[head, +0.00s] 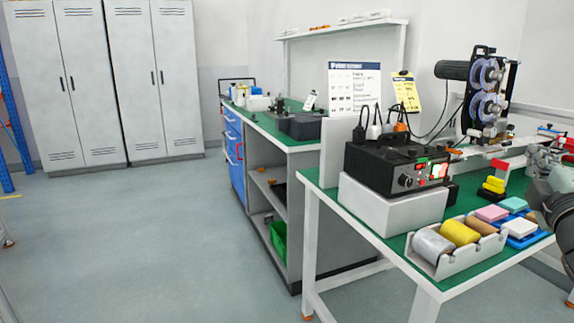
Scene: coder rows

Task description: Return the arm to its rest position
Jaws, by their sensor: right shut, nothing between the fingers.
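My right gripper (548,212) shows at the right edge of the head view, partly cut off by the frame. It is dark, shut and empty, and appears over the right end of the green-topped workbench (385,228). Close to it in the picture are a white block on a blue tray (545,236) and other small coloured blocks. I cannot tell its exact height above the bench. My left gripper is not in view.
A black control box (396,170) stands on a white block (385,207). A tray of rolls (442,268) lies at the bench's front edge. A reel machine (487,95) stands behind. Grey lockers (68,85) line the back wall. The left floor (130,245) is clear.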

